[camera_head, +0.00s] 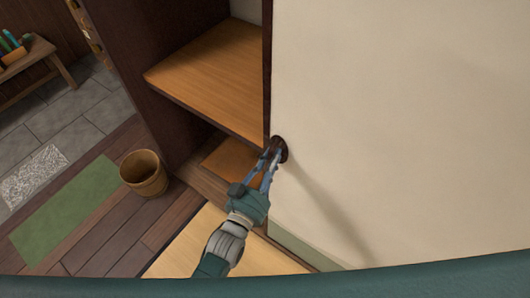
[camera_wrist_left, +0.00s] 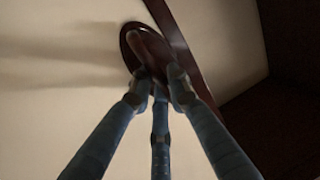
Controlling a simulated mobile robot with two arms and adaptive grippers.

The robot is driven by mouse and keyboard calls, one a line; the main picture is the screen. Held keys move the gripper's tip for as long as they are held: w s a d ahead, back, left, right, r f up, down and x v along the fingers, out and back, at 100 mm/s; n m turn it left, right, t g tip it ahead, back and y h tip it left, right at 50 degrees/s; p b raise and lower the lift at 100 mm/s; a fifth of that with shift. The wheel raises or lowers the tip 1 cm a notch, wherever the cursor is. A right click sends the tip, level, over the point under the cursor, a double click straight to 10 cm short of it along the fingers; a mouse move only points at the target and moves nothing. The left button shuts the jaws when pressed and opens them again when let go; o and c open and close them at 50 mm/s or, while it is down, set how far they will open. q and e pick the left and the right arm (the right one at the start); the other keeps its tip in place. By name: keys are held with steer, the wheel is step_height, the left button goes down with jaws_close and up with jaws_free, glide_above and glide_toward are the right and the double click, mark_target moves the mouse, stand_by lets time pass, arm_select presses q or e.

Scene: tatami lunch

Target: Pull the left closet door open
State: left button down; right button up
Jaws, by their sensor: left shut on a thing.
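The closet door (camera_head: 400,110) is a large cream panel with a dark edge frame, filling the right of the head view. Its round dark handle (camera_head: 280,149) sits near the door's left edge. To the left of that edge the closet stands open, showing its shelves. My left gripper (camera_head: 272,156) is shut at the handle. In the left wrist view its blue fingers (camera_wrist_left: 158,82) close on the dark oval handle (camera_wrist_left: 136,44), beside the door's dark edge. The fingers partly cover the handle. My right gripper is not in view.
A wooden closet shelf (camera_head: 212,75) and a lower shelf (camera_head: 230,163) lie left of the door edge. A wicker basket (camera_head: 145,175) stands on the plank floor, by a green mat (camera_head: 70,210). A wooden bench (camera_head: 38,62) is at the far left.

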arm_select(q)
steer(key=c, duration=1.7)
jaws_free()
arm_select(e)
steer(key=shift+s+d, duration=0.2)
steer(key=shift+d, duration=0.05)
arm_select(q)
steer(key=shift+s+a, duration=0.1)
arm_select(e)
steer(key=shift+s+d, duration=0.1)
arm_select(q)
steer(key=v, duration=1.2)
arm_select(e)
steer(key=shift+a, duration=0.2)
